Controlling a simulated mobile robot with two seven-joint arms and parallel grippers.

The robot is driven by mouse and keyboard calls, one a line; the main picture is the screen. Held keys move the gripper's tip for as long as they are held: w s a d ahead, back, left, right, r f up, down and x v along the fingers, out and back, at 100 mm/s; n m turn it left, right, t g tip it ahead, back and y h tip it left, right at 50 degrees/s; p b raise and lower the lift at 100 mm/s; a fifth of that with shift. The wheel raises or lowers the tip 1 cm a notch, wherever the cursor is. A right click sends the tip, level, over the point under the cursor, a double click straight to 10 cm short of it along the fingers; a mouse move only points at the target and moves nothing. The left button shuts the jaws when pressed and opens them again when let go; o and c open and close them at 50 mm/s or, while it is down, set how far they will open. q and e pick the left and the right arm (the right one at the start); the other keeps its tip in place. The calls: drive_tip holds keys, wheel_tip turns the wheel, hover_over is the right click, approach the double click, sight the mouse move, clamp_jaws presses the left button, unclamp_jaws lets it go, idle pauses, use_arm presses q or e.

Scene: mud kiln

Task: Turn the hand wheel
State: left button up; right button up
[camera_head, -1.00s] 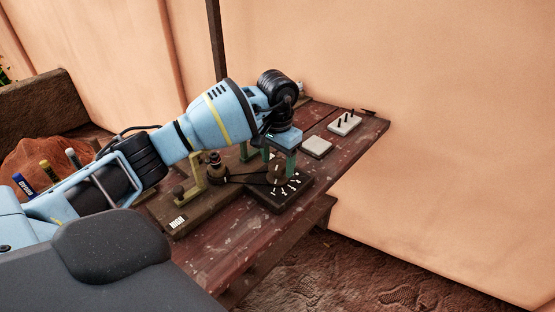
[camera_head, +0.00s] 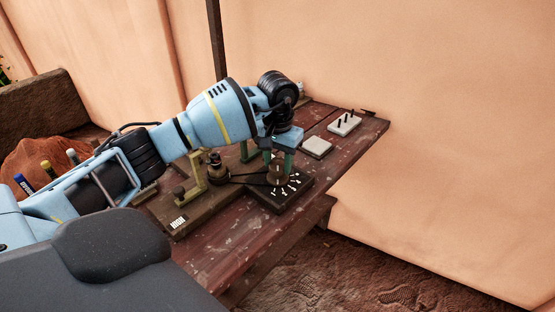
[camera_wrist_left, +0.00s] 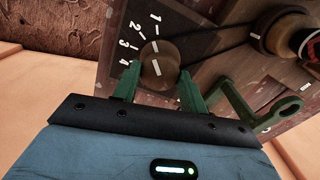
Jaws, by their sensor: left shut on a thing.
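The hand wheel is a round brown knob (camera_head: 277,175) on a black dial plate (camera_head: 266,198) with white marks. In the left wrist view, the wheel (camera_wrist_left: 158,66) carries white marks, and the numbers 1 to 4 curve along the plate (camera_wrist_left: 183,27) beside it. My left gripper (camera_head: 279,165) reaches down over the wheel with its green fingers. In the left wrist view, the fingers of my left gripper (camera_wrist_left: 160,83) are on either side of the wheel and shut on it. The wheel's near side is partly hidden by the fingers. My right gripper is not in view.
A dark belt runs from the wheel to a pulley (camera_head: 216,166) on a wooden base (camera_head: 196,208). A yellowish bracket (camera_head: 195,178) stands near my left arm. Pale blocks (camera_head: 316,147) lie farther right on the worn table (camera_head: 240,250). The table's right part is mostly free.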

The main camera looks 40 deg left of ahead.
use_arm(q)
drive_tip(key=n+p, duration=0.1)
drive_tip(key=n, duration=0.4)
drive_tip(key=shift+n, duration=0.3)
drive_tip(key=n+p, duration=0.1)
drive_tip(key=n, duration=0.4)
drive_tip(key=shift+r, duration=0.1)
drive_tip(key=n+p, duration=0.1)
drive_tip(key=n, duration=0.5)
drive_tip(key=shift+n+p, duration=0.4)
drive_tip(key=n+p, duration=0.1)
drive_tip(key=n, duration=0.3)
drive_tip(key=shift+n, duration=0.4)
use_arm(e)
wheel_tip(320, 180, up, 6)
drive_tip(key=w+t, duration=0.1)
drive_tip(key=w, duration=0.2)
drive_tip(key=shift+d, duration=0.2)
use_arm(q)
drive_tip(key=o, duration=1)
drive_tip(key=shift+c, duration=0.2)
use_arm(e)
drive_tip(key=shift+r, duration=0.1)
